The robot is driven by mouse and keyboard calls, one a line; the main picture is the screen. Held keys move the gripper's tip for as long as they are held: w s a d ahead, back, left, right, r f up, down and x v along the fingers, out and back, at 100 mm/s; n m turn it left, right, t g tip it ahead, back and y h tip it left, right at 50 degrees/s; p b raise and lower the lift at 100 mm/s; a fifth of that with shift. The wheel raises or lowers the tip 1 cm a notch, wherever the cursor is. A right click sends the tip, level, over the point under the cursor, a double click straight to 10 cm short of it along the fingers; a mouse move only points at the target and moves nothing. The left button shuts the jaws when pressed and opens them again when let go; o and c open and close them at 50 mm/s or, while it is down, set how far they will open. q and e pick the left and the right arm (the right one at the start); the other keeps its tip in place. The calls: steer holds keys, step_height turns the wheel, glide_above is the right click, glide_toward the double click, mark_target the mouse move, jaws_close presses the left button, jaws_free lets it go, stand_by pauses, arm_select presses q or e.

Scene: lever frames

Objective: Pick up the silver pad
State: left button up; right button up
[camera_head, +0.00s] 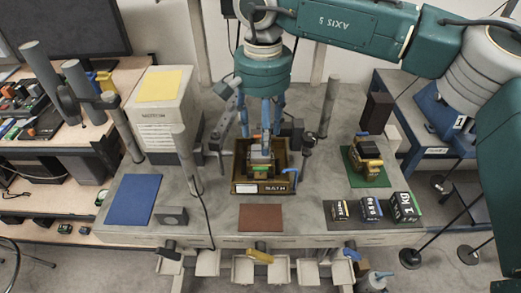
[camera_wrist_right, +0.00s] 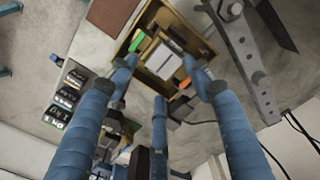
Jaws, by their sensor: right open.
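My right gripper (camera_head: 262,140) reaches down from above with its blue fingers spread over a brown open box (camera_head: 275,188). In the right wrist view the gripper (camera_wrist_right: 158,72) is open, with nothing between its fingers. A pale silver-grey rectangular pad (camera_wrist_right: 163,61) lies in the box, beyond the fingertips and apart from them as far as I can tell. In the head view the fingers partly hide the box's contents, and I cannot make out the pad clearly there. My left gripper is not in view.
A blue mat (camera_head: 133,200), a reddish-brown mat (camera_head: 261,217) and a green mat (camera_head: 354,176) lie on the grey table. Labelled dark blocks (camera_head: 372,209) stand at the right front. A white box (camera_head: 164,120) with a yellow top stands at the left. Upright grey posts flank the work area.

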steer(key=shift+f, duration=0.3)
steer(key=shift+w+a+f+p, duration=0.1)
steer(key=shift+w+f+p, duration=0.05)
steer(key=shift+f+p, duration=0.25)
steer(key=f, duration=0.1)
steer(key=f+p, duration=0.1)
steer(key=f, duration=0.2)
steer(key=shift+s+f+p, duration=0.1)
steer(key=shift+s+p, duration=0.15)
steer(key=shift+p, duration=0.15)
steer(key=shift+s, duration=0.15)
steer(key=shift+o, duration=0.3)
steer(key=shift+w+f, duration=0.25)
steer(key=shift+w, duration=0.2)
steer(key=c, duration=0.4)
steer(key=shift+s, duration=0.2)
steer(key=c, duration=0.9)
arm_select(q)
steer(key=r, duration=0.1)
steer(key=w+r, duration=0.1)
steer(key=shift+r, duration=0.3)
arm_select(e)
steer(key=shift+w, duration=0.1)
jaws_close()
